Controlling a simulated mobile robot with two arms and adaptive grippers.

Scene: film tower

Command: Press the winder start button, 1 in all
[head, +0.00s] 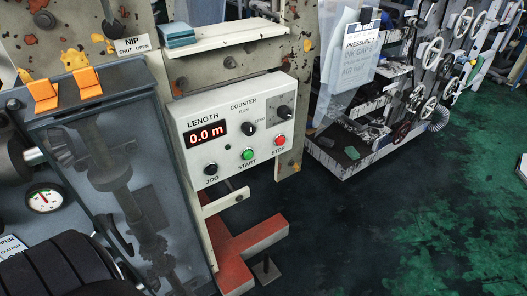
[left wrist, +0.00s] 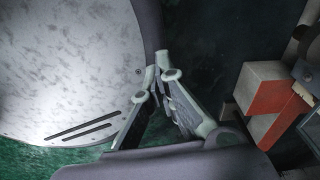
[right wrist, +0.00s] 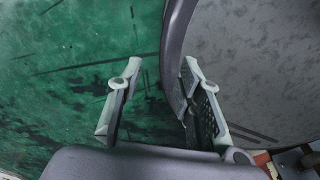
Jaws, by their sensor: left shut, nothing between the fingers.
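The green start button (head: 247,154) sits on the front of the white counter box (head: 228,150), between the black jog button (head: 211,169) on its left and the red stop button (head: 279,141) on its right. The red display (head: 207,134) reads 0.0 m. Neither gripper shows in the head view. In the left wrist view my left gripper (left wrist: 158,72) is shut and empty, its fingertips together. In the right wrist view my right gripper (right wrist: 161,67) is open, with nothing between its fingers. No wrist view shows the button.
A red foot (head: 252,248) stands below the box; red parts also show in the left wrist view (left wrist: 272,108). A hinged clear guard (head: 130,190) is left of the box. A shelf (head: 228,36) is above. The green floor (head: 430,220) at right is mostly clear.

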